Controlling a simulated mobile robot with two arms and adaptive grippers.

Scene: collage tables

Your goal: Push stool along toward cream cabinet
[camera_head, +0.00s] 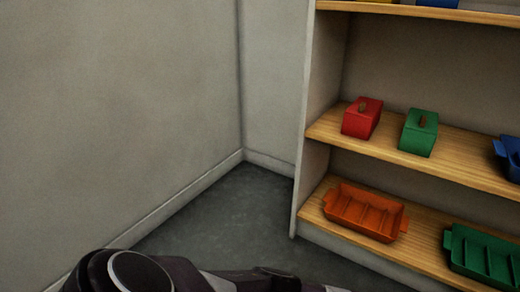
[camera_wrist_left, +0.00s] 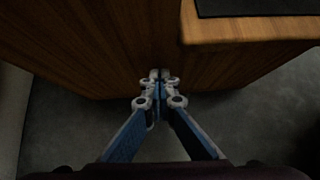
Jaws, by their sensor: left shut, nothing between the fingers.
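My left gripper (camera_wrist_left: 160,78) is shut and empty in the left wrist view. Its fingertips point at the front of a brown wooden piece (camera_wrist_left: 95,45); whether they touch it I cannot tell. A wooden top corner with a dark flat panel (camera_wrist_left: 255,7) stands at the upper right of that view. I cannot tell whether this wood is the stool. In the head view, a pale open shelf unit (camera_head: 309,185) stands at the right; it may be the cream cabinet. No stool is recognisable there. Part of my arm lies along the bottom edge. My right gripper is not in view.
The shelves hold a red box (camera_head: 361,118), a green box (camera_head: 419,133), an orange tray (camera_head: 365,212), a green tray (camera_head: 483,256) and a blue container (camera_head: 510,155). A bare wall (camera_head: 120,110) closes off the left. Grey floor (camera_head: 235,212) is clear near the corner.

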